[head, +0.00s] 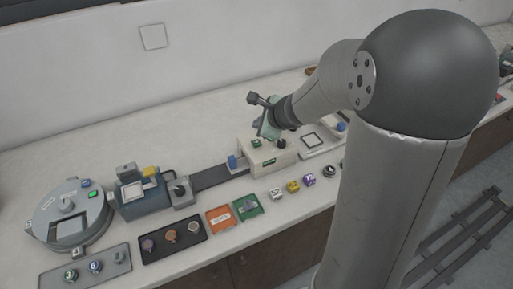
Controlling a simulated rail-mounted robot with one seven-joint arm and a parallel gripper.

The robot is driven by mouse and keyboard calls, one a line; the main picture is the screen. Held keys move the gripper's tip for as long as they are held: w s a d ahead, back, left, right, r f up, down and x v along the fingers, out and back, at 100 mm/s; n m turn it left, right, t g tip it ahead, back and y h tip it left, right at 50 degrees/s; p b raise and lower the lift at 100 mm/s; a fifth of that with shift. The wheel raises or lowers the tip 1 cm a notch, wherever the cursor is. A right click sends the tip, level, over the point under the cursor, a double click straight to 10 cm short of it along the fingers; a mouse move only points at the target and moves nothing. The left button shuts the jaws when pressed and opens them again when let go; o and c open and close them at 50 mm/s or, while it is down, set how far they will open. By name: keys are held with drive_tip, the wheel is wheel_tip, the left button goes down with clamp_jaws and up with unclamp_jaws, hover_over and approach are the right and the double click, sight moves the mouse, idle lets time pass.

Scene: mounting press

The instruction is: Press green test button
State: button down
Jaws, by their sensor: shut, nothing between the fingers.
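A beige box-shaped unit (262,161) stands on the counter right of the middle. A small green patch (257,144) shows on its top, and a green marking shows on its front; which one is the test button is too small to tell. A black knob (281,143) sits at its top right. My gripper (264,133) is above the box, just beside the green patch, pointing down. It is shut and empty. Whether its tips touch the box I cannot tell. A round grey machine (50,215) at the left also has a small green button or display (92,195).
A blue-grey machine (143,198) with a yellow part stands left of a dark rail. Trays with small mounts, an orange tray (220,218) and a green tray (247,207) line the front edge. Several small colored pieces sit before the box. The counter behind is clear.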

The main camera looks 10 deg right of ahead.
sight(259, 144)
drive_tip(key=shift+f+b, duration=1.65)
drive_tip(key=shift+f, duration=0.5)
drive_tip(key=shift+f+b, duration=0.4)
drive_tip(key=shift+b, duration=0.1)
drive_tip(key=shift+f+b, duration=0.45)
drive_tip(key=shift+b, duration=0.1)
idle(0.8)
drive_tip(key=shift+r, duration=0.1)
drive_tip(key=shift+r+p, duration=0.8)
wheel_tip(259, 144, up, 5)
drive_tip(key=p, duration=0.4)
